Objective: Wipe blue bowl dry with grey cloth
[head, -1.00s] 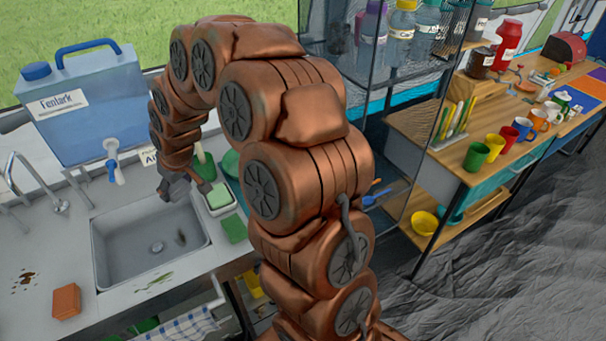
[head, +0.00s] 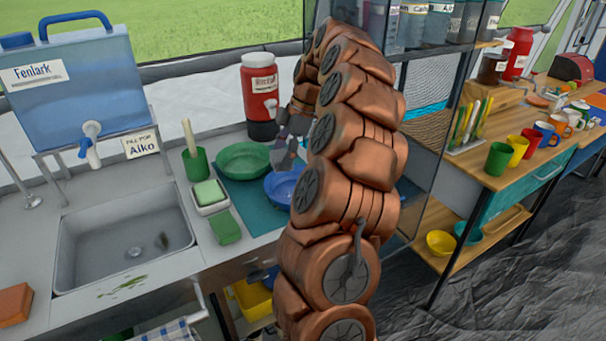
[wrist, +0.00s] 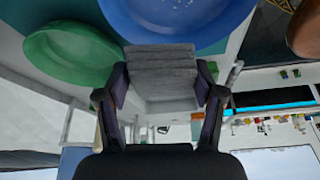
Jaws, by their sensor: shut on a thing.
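The blue bowl (head: 277,188) stands on a teal mat (head: 262,219) right of the sink, partly hidden by my arm. It also shows at the top of the wrist view (wrist: 180,18), with small pale specks like drops inside. My gripper (wrist: 162,82) is shut on the folded grey cloth (wrist: 160,66). The cloth lies close to or against the bowl's rim in the wrist view; I cannot tell whether they touch. In the head view my gripper (head: 286,146) is above the bowl.
A green bowl (head: 243,160) stands left of the blue bowl on the mat. A red drink dispenser (head: 259,92) is behind. A soap dish (head: 210,196), green sponge (head: 225,228) and brush holder (head: 196,164) stand between mat and sink (head: 125,240). Glass-sided shelving (head: 432,130) is close right.

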